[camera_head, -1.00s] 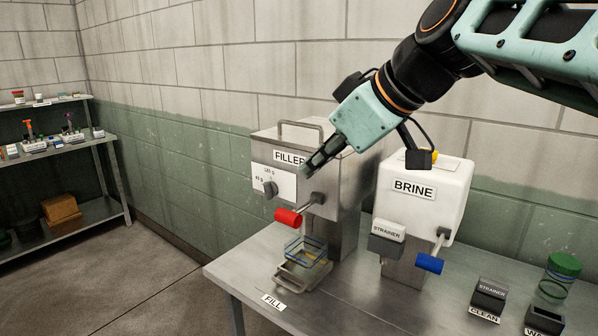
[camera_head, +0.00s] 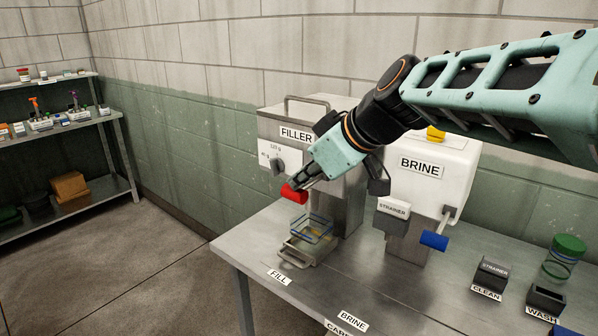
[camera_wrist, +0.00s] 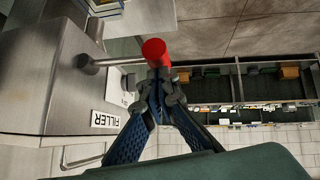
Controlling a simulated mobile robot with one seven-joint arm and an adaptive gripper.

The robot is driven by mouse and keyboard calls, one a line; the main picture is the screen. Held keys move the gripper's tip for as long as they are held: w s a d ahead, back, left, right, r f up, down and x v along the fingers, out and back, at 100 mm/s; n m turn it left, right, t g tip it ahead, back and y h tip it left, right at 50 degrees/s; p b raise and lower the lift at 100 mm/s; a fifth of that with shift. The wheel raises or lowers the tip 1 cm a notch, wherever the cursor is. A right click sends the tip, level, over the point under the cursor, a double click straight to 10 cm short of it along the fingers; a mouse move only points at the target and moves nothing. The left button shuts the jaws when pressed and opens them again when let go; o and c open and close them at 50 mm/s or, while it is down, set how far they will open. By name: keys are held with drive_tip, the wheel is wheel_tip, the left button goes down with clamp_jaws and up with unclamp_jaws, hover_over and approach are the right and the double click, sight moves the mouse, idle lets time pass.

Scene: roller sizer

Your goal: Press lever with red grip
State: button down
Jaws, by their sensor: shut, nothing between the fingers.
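The lever's red grip (camera_head: 293,193) sticks out from the front of the steel FILLER machine (camera_head: 345,200). My gripper (camera_head: 306,181) is shut and empty, with its fingertips right at the red grip. In the wrist view the red grip (camera_wrist: 156,52) lies just beyond the closed fingertips (camera_wrist: 157,75); whether they touch cannot be told. The lever's metal rod (camera_wrist: 115,62) runs from the machine to the grip. A clear jar (camera_head: 312,229) stands on a small tray (camera_head: 300,257) below the lever.
The white BRINE machine (camera_head: 425,175) with a blue-grip lever (camera_head: 434,241) stands to the right. A shelf (camera_head: 75,200) stands at far left.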

drive_tip(key=shift+s+a+f+b, duration=0.1)
drive_tip(key=shift+f+b, duration=0.3)
drive_tip(key=shift+b, duration=0.45)
wheel_tip(320, 180, down, 7)
drive_tip(key=n+t+h+b, duration=0.2)
drive_tip(key=t+b, duration=0.2)
drive_tip(key=b, duration=1)
drive_tip(key=shift+n, duration=0.3)
drive_tip(key=shift+s+b, duration=0.1)
drive_tip(key=shift+b, duration=0.2)
